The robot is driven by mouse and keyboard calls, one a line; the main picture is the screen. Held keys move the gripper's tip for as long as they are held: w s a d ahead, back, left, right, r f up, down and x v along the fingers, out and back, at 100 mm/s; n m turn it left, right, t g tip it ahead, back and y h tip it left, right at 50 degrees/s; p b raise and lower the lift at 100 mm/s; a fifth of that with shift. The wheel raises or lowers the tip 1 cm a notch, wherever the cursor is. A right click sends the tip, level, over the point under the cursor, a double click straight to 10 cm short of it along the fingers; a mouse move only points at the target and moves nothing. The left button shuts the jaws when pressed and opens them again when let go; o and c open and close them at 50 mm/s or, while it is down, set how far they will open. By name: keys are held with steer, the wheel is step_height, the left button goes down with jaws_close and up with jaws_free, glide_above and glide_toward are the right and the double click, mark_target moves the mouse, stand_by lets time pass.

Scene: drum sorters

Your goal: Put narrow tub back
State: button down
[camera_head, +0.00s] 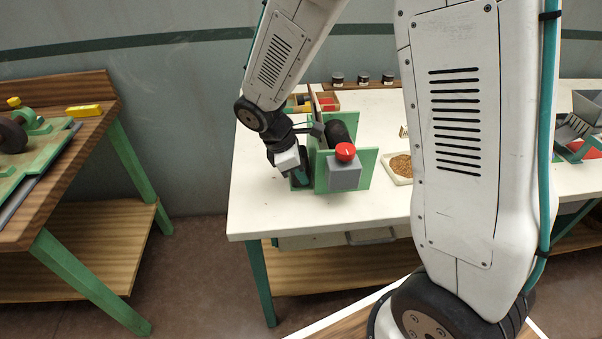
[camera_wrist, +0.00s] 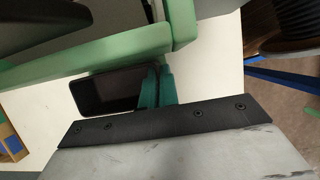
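A small dark tub (camera_wrist: 105,92), which looks like the narrow tub, shows in the wrist view beside the green frame of a drum sorter. My gripper (camera_wrist: 159,88) has its two teal fingers close together at the tub's right end. They appear shut on the tub's wall, with one finger on the inner side. The tub's inside looks dark and I cannot make out any contents. In the head view my gripper (camera_head: 300,181) is low over the white table, at the left side of the green sorter (camera_head: 366,168). The tub is mostly hidden there.
The sorter has a black drum and a red knob (camera_head: 345,152) on a grey box. A shallow tray of brown grains (camera_head: 401,167) stands to its right. A wooden box (camera_head: 325,101) and dark jars (camera_head: 363,80) stand behind. The table's front left corner is clear.

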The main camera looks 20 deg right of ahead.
steer(key=c, duration=1.7)
jaws_free()
steer(key=v, duration=1.2)
steer(key=s+d+r+m+t+y, duration=0.1)
steer(key=s+d+r+m, duration=0.1)
steer(key=s, duration=0.5)
steer(key=s+d+r+m+t+y, duration=0.1)
steer(key=s+d+r+m+y, duration=0.1)
steer(key=s+m, duration=0.5)
steer(key=s+d+r+m+y, duration=0.1)
steer(key=s+d+r+m, duration=0.2)
steer(key=s, duration=0.6)
steer(key=shift+s+d+r+m+t, duration=0.1)
steer(key=shift+r+m+t, duration=0.1)
steer(key=shift+r+m, duration=0.35)
steer(key=shift+s+d+r+m+t, duration=0.1)
steer(key=shift+d+r+m+t, duration=0.2)
steer(key=shift+m, duration=0.35)
steer(key=shift+a, duration=0.15)
